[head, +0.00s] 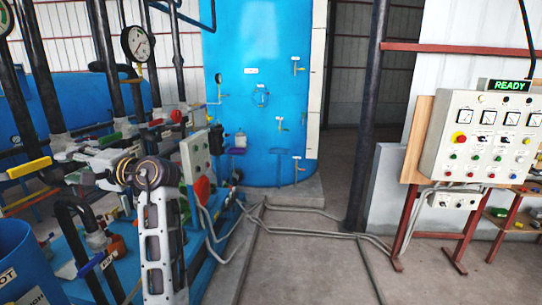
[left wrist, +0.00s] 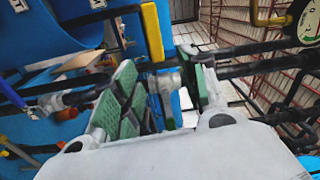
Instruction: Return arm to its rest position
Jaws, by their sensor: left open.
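My left arm (head: 160,240) rises from the bottom of the head view and bends left at a dark joint, among the pipes and valves. My left gripper (head: 78,168) is at the end of it, close to the pipework. In the left wrist view its green-padded fingers (left wrist: 160,95) stand apart. A valve with a yellow handle (left wrist: 152,32) shows past the fingertips; I cannot tell whether they touch it. A yellow handle (head: 28,167) also shows left of the gripper in the head view. My right gripper is not in view.
Dark pipes with pressure gauges (head: 136,43) crowd the left. A blue tank (head: 262,90) stands at the back. A control panel (head: 480,138) with a green READY sign (head: 510,86) stands at the right. Conduits cross the floor; open floor (head: 310,265) lies in the middle.

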